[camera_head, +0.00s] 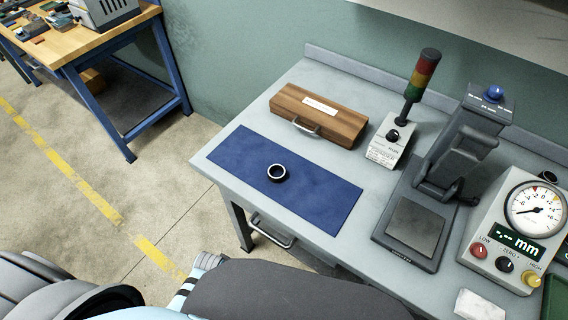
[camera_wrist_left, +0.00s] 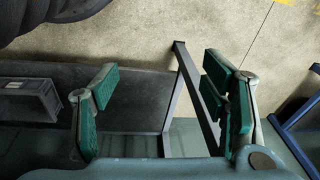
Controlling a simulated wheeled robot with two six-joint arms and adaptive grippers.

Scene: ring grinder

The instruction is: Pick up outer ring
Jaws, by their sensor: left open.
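The outer ring (camera_head: 277,173) is a small dark ring with a bright inner edge. It lies flat on the blue mat (camera_head: 325,200) on the grey workbench in the head view, near the middle of the mat. My left gripper (camera_wrist_left: 165,110) shows in the left wrist view with its two green-padded fingers spread wide and nothing between them. Behind the fingers are the concrete floor and a grey bench frame. The ring is not in the wrist view. No gripper shows in the head view, and my right gripper is not in either view.
A wooden case (camera_head: 319,114) stands behind the mat. A signal-light box (camera_head: 390,140), a press-like stand (camera_head: 455,150) and a dial gauge unit (camera_head: 520,230) stand to the right. A white block (camera_head: 480,305) lies near the front. The bench around the ring is clear.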

